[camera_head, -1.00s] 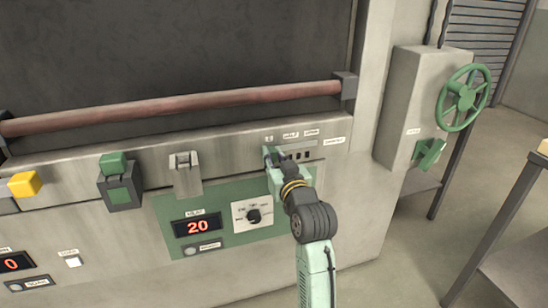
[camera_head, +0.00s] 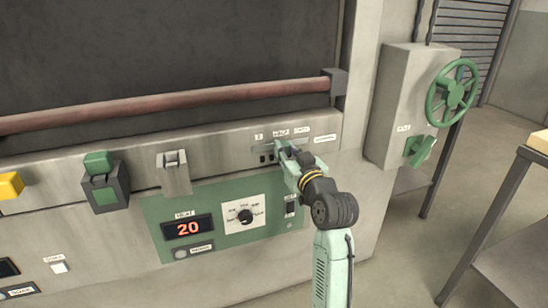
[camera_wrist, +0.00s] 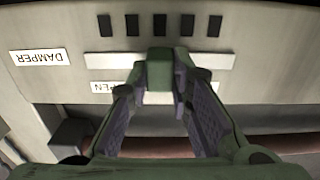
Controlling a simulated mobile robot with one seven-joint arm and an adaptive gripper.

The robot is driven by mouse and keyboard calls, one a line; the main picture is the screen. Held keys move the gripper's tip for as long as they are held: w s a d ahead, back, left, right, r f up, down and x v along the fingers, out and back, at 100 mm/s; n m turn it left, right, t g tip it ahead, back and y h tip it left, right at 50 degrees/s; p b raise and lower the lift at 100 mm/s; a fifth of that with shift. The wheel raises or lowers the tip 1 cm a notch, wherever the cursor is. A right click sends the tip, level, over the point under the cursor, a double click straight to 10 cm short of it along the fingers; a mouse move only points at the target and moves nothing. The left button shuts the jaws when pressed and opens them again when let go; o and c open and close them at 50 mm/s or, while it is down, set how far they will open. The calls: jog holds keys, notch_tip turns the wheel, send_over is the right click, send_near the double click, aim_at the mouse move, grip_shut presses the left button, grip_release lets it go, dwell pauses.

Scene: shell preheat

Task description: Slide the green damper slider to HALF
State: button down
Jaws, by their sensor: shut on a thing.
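The green damper slider (camera_wrist: 159,72) sits about midway along a pale horizontal track (camera_wrist: 108,60) in the wrist view. My gripper (camera_wrist: 160,95) is shut on it, one finger on each side. In the head view my gripper (camera_head: 285,150) is at the panel, below the middle small label (camera_head: 281,132), which seems to read HALF. The slider itself is mostly hidden there by my gripper.
A DAMPER label (camera_wrist: 41,57) and several dark slots (camera_wrist: 132,25) are beside the track. A reddish bar (camera_head: 170,108) runs above the panel. A dial (camera_head: 245,215) and a red display reading 20 (camera_head: 187,228) are below. A green handwheel (camera_head: 452,93) stands at right.

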jog(key=c, duration=1.4)
grip_release()
jog(key=shift+c, duration=0.2)
jog(key=v, duration=1.2)
jog(key=shift+r, duration=0.1)
